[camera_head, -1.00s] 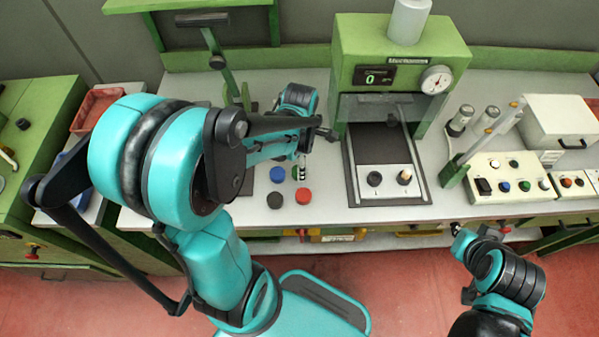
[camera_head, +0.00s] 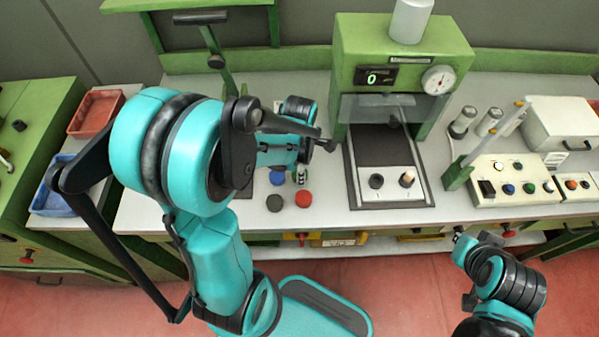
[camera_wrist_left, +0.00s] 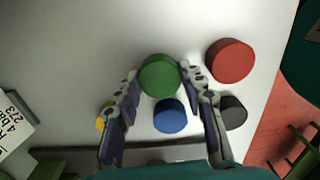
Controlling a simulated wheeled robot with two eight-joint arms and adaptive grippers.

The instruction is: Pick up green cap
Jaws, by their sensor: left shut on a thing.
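The green cap (camera_wrist_left: 159,76) is between the fingertips of my left gripper (camera_wrist_left: 160,72) in the left wrist view, gripped from both sides. In the head view my left gripper (camera_head: 300,176) is over the front of the white bench, and my arm and fingers hide most of the green cap there. I cannot tell whether the cap is clear of the bench. My right gripper (camera_head: 459,237) is low at the front right, apart from the caps, and its fingers are too small to read.
A blue cap (camera_wrist_left: 169,116), a red cap (camera_wrist_left: 230,62) and a black cap (camera_wrist_left: 233,112) are close around the gripper. The green press machine (camera_head: 400,60) stands to the right with its tray (camera_head: 388,185). Red (camera_head: 95,112) and blue (camera_head: 50,198) bins are at the left.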

